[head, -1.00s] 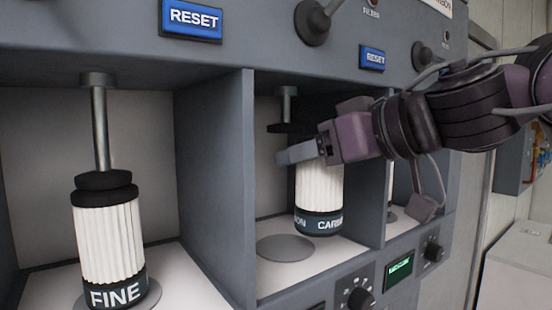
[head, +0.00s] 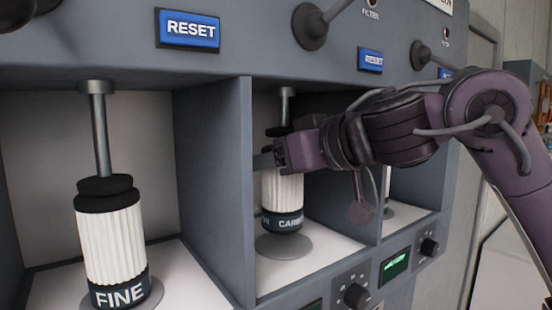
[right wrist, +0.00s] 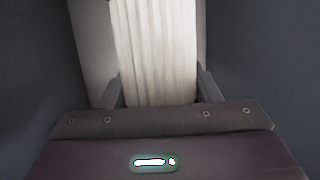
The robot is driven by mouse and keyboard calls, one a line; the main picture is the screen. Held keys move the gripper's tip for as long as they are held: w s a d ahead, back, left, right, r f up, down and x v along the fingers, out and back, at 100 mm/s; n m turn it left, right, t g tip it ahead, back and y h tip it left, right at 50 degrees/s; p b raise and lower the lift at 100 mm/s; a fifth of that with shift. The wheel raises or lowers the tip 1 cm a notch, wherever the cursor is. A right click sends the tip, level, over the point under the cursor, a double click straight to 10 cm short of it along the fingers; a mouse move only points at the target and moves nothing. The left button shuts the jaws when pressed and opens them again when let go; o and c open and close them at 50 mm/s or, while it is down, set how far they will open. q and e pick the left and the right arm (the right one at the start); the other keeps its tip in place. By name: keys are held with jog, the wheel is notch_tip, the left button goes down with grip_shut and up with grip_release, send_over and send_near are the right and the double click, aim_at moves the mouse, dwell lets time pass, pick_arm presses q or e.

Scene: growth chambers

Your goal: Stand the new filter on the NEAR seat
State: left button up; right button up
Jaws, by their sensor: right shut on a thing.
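The carbon filter (head: 282,195), white and pleated with a dark labelled base band, is in the middle bay in the head view. My right gripper (head: 268,160) is shut on its upper part. The filter is upright, over the round grey seat (head: 284,247) on the bay floor. Its base is at or just above the seat; I cannot tell whether they touch. In the right wrist view the white pleats (right wrist: 155,50) stand between the two fingers (right wrist: 158,92). A rod with a dark end comes down above the filter. My left gripper is not in view.
A FINE filter (head: 112,245) stands in the left bay under its own rod (head: 100,130). A grey divider (head: 215,180) separates the bays. Blue RESET plates (head: 188,29), levers (head: 312,27) and a knob (head: 357,296) are on the front panels.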

jog(key=shift+f+b, duration=0.3)
jog(key=shift+f, duration=0.2)
jog(key=o, duration=1.2)
jog(key=shift+c, duration=0.2)
jog(key=shift+r, duration=0.3)
jog(key=b+v, duration=0.3)
jog(key=v, duration=0.9)
jog(key=shift+r+b, duration=0.3)
jog(key=shift+r, duration=0.05)
